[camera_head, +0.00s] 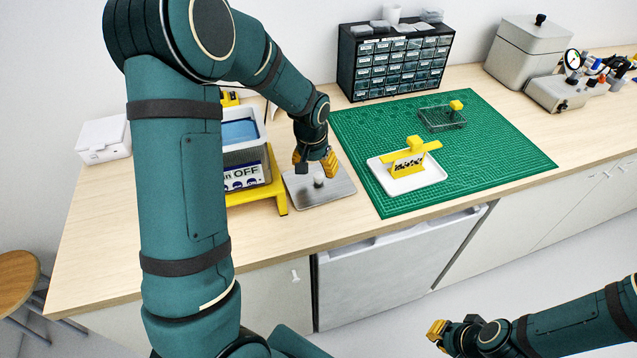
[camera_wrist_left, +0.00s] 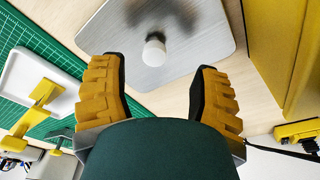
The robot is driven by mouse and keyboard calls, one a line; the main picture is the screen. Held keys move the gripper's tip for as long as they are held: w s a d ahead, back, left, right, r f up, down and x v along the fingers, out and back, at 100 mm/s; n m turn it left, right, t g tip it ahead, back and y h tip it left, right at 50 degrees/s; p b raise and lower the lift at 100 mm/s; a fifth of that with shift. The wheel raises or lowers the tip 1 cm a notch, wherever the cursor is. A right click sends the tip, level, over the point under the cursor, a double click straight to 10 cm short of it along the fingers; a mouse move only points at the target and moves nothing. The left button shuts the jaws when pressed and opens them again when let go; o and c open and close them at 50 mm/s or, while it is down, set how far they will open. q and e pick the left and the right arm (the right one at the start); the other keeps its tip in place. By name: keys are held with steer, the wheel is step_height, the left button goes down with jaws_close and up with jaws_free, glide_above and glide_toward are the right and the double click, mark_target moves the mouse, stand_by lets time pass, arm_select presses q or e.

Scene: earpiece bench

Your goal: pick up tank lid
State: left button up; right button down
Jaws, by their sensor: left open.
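The tank lid (camera_head: 335,190) is a flat grey metal plate with rounded corners and a pale round knob, lying on the wooden bench. It also shows in the left wrist view (camera_wrist_left: 205,40), with its white knob between the fingertips as seen from there. My left gripper (camera_head: 314,160) is open and points down above the lid; the fingers appear clear of the knob. The open tank (camera_head: 246,158), with blue liquid inside, stands left of the lid, partly hidden by my left arm. My right gripper (camera_head: 437,331) is low at the front right, away from the bench; its jaws are unclear.
A yellow stand (camera_head: 278,190) is close beside the lid on the left. A green mat (camera_head: 465,165) to the right bears a white tray (camera_head: 428,178) with a yellow-handled rack and a wire basket (camera_head: 440,120). A drawer cabinet (camera_head: 395,65) stands behind.

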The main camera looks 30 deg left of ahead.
mark_target(318, 175)
arm_select(q)
steer(key=f, duration=0.4)
steer(key=shift+w+d+f+b, duration=0.25)
steer(key=shift+w+f+b, duration=0.05)
steer(key=shift+w+f, duration=0.05)
jaws_close()
